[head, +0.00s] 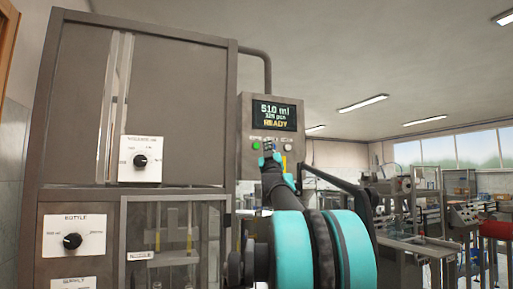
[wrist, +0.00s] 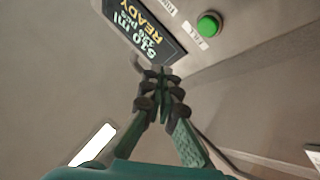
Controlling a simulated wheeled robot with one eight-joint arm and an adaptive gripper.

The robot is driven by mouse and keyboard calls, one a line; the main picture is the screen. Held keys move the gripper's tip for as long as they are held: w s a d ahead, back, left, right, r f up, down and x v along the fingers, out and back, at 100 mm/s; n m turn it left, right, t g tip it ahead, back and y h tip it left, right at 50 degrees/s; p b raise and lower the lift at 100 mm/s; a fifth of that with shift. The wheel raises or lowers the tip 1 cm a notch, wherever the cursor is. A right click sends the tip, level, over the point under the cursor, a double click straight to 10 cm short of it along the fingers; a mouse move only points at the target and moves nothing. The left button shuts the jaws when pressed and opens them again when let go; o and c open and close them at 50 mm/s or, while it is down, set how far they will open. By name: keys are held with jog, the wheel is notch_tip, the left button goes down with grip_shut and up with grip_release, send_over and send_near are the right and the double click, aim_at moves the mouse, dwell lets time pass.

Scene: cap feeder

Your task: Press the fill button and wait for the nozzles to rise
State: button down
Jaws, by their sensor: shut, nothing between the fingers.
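The control panel (head: 244,115) is a grey box with a dark display (head: 275,113) reading 510 ml, 125 pcs and READY. A round green button (head: 255,145) sits below the display at the left; in the wrist view it also shows (wrist: 208,25), with a small white label beside it that I cannot read surely. My gripper (head: 268,148) is in front of the panel, right of the green button in the head view. In the wrist view the fingertips (wrist: 162,74) are together and empty, apart from the button. Thin upright rods (head: 190,232) show behind glass; I cannot tell whether they are the nozzles.
A tall grey cabinet (head: 75,105) fills the left, with a knob (head: 140,161) and a lower bottle knob (head: 72,241). A pale round button (head: 287,146) sits at the panel's right. Other machines (head: 420,240) stand in the room at right.

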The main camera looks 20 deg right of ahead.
aim_at(259, 146)
jog(key=shift+w+a, duration=0.1)
jog(key=shift+w, duration=4)
jog(key=shift+w, duration=0.15)
jog(key=shift+w, duration=0.25)
jog(key=shift+w, duration=0.45)
jog(key=shift+s, duration=0.9)
jog(key=s, duration=0.5)
